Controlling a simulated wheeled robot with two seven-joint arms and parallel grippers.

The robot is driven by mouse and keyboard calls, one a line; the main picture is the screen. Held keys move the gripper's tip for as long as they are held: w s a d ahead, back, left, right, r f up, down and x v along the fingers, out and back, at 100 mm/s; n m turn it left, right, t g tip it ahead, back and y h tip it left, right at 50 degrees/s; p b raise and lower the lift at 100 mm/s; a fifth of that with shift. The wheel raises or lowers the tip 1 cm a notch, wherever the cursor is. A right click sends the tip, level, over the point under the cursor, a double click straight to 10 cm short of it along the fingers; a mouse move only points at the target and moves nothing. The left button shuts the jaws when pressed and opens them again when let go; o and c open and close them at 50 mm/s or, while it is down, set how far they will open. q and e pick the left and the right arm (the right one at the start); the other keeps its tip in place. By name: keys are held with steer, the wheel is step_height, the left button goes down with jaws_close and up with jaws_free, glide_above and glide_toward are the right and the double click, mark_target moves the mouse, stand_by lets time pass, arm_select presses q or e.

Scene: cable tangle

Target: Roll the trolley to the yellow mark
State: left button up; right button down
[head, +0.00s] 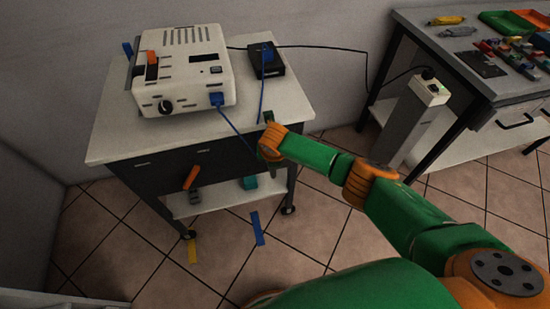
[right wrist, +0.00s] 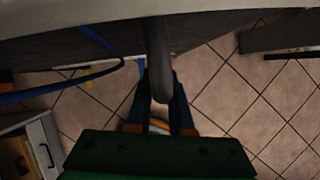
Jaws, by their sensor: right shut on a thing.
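The trolley (head: 106,150) has a pale top, a dark drawer body, a lower shelf and casters, and stands against the wall at left in the head view. The yellow mark (head: 192,250) is a short strip on the tiles by its front caster; the trolley stands beside it. My right gripper (head: 268,122) is at the trolley's right edge. In the right wrist view its fingers (right wrist: 162,95) are shut around a dark bar (right wrist: 158,50), apparently the trolley's handle. The grip is mostly hidden in the head view. My left gripper is out of view.
A white device (head: 185,60) and a black box (head: 264,62) sit on the trolley. A black cable (head: 340,47) runs to a grey outlet post (head: 415,115) by a workbench (head: 455,45). A blue cable (head: 235,132) hangs over the edge. A blue strip (head: 257,228) marks the floor.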

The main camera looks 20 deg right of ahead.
steer(key=c, duration=0.8)
jaws_free()
steer(key=shift+a, duration=0.25)
steer(key=shift+c, duration=0.2)
steer(key=shift+o, duration=0.2)
steer(key=shift+a, duration=0.1)
steer(key=shift+r, duration=0.25)
steer(key=p+v, duration=0.2)
steer(key=v, duration=0.4)
steer(key=shift+s+r+p, duration=0.25)
steer(key=shift+r+p, duration=0.05)
steer(key=shift+p, duration=0.1)
steer(key=shift+f, duration=0.1)
